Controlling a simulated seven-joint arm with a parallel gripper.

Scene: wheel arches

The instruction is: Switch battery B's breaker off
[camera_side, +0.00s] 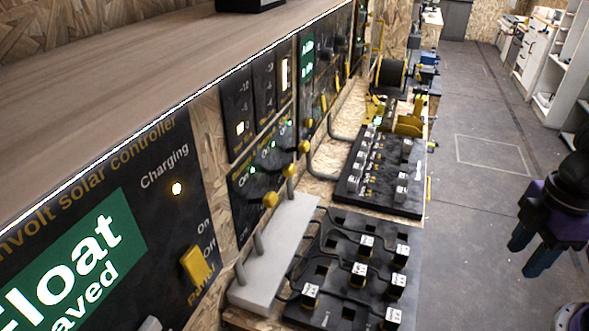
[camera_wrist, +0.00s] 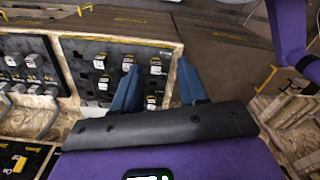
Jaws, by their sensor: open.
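Battery B's breaker cannot be picked out for certain; the labels are too small or oblique. In the side view, a dark wall panel (camera_side: 241,214) carries several yellow knobs, one of them the nearest knob (camera_side: 270,200), with small green lights above. Farther along, another dark panel has small yellow levers (camera_side: 337,84). A large yellow switch (camera_side: 196,265), marked On and Off, is on the solar controller panel at the left. My gripper (camera_side: 526,258) is at the far right over the floor, well away from the panels, open and empty. Its blue fingers (camera_wrist: 157,66) stand apart in the wrist view.
Black trays with small battery packs (camera_side: 359,271) lie below the wall panels; a second tray (camera_side: 378,205) is farther back. A grey box (camera_side: 290,235) with cables lies between. A wooden shelf (camera_side: 150,65) overhangs the panels. The floor (camera_side: 470,190) between bench and gripper is clear.

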